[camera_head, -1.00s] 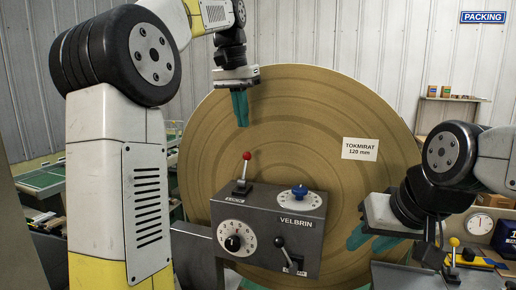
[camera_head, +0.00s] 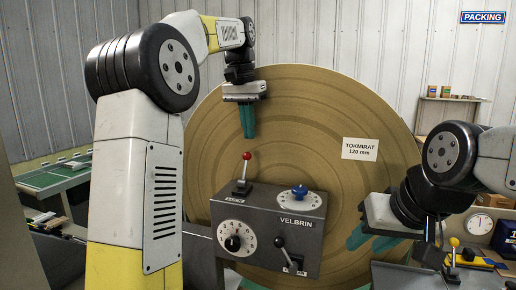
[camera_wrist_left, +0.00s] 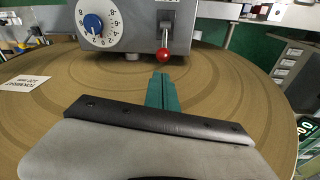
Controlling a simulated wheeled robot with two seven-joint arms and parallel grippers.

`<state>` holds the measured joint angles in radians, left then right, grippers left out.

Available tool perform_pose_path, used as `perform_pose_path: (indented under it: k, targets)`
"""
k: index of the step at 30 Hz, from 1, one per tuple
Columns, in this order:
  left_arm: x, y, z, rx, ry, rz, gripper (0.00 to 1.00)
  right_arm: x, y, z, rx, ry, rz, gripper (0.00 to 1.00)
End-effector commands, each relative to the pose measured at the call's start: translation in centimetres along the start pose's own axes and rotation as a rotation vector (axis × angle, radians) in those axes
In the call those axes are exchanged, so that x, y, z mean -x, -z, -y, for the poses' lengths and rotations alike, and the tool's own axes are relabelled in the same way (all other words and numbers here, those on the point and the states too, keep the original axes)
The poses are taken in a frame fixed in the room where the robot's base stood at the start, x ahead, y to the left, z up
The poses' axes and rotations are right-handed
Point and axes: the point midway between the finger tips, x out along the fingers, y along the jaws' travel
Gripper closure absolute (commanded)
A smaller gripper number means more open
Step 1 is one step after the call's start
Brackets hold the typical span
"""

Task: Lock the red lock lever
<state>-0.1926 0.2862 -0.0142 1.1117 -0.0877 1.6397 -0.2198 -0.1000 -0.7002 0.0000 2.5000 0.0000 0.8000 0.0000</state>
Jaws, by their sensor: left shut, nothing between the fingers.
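The red lock lever (camera_head: 245,169) stands upright on top of the grey VELBRIN box, a red ball on a thin metal rod. In the left wrist view its red ball (camera_wrist_left: 163,54) is just beyond my fingertips, with a visible gap. My left gripper (camera_head: 248,134) is shut and empty, pointing down above the lever, apart from it. Its teal fingers (camera_wrist_left: 161,80) show together in the left wrist view. My right gripper (camera_head: 371,240) is at the right of the box, its teal fingers apart and nothing seen between them.
The grey box (camera_head: 262,202) carries a white dial (camera_head: 236,238), a blue knob (camera_head: 300,190) and a black lever (camera_head: 281,243). A large brown roll (camera_head: 320,110) stands close behind. A yellow-knobbed lever (camera_head: 454,243) is at far right. A green-topped table (camera_head: 45,179) is at left.

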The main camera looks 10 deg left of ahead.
Motion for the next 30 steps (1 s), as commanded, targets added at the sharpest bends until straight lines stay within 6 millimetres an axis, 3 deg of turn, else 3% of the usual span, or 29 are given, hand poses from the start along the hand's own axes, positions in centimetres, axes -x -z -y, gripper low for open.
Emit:
perform_pose_path:
  k: [6,11,30]
  targets:
    - [-3.8,-0.1,0.0,0.001,-0.001,0.001,1.0,0.0,0.0,0.0,0.0,0.0,0.0,0.64]
    - [-5.2,0.0,0.0,0.0,0.0,0.0,1.0,0.0,0.0,0.0,0.0,0.0,0.0,0.64]
    - [-5.3,-0.3,-0.1,-0.002,0.006,-0.034,1.0,0.0,0.0,0.0,0.0,0.0,0.0,0.64]
